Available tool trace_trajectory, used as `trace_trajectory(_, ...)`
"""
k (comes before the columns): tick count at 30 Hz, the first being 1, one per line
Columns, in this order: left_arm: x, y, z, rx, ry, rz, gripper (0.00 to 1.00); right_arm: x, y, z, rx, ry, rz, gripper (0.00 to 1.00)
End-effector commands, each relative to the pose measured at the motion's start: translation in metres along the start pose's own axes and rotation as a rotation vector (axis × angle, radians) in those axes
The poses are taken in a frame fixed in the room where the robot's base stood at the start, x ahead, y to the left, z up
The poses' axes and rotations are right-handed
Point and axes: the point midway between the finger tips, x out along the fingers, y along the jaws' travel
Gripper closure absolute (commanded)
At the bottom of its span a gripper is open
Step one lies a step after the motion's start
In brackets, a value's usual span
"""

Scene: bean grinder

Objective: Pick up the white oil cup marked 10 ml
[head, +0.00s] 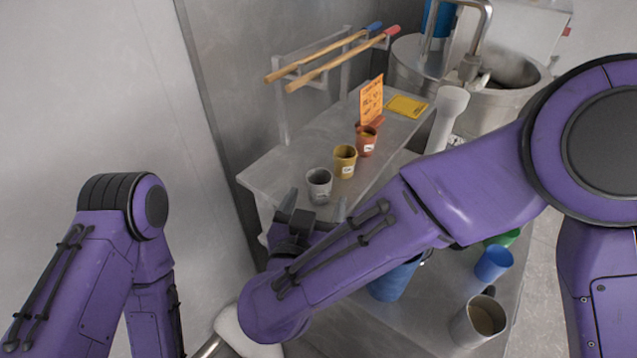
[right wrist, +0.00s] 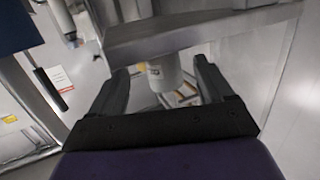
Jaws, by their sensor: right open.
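A white-grey cup (head: 319,184) with a small label stands upright near the front end of the raised metal shelf. The label is too small to read. A yellow cup (head: 345,163) and a red cup (head: 367,141) stand behind it in a row. My right gripper (head: 314,204) is open, just in front of and below the white cup, and partly hidden by my own forearm. In the right wrist view its open fingers (right wrist: 162,78) frame a pale cylindrical thing (right wrist: 163,74) beyond them; I cannot tell whether it is the cup. My left gripper is out of view.
An orange sign (head: 371,100) and a yellow card (head: 407,107) are at the shelf's back. Wooden-handled tools (head: 320,62) rest on a rack to the left. Below, a blue container (head: 388,284), a blue cup (head: 493,264) and a metal cup (head: 478,321) stand on the lower table.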

Motion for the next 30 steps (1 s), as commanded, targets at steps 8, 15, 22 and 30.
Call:
trace_trajectory(8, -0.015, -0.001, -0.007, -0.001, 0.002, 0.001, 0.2, 0.049, -0.002, -0.003, 0.0, -0.006, 0.002, 0.2)
trace_trajectory(15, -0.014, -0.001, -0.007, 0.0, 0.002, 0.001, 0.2, 0.056, -0.003, -0.002, -0.002, -0.003, -0.002, 0.2)
trace_trajectory(22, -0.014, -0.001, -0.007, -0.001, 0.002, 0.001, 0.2, 0.056, -0.003, -0.002, -0.002, -0.003, -0.002, 0.73)
trace_trajectory(30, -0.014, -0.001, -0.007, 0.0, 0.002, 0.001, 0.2, 0.055, -0.003, -0.003, -0.001, -0.003, -0.001, 0.74)
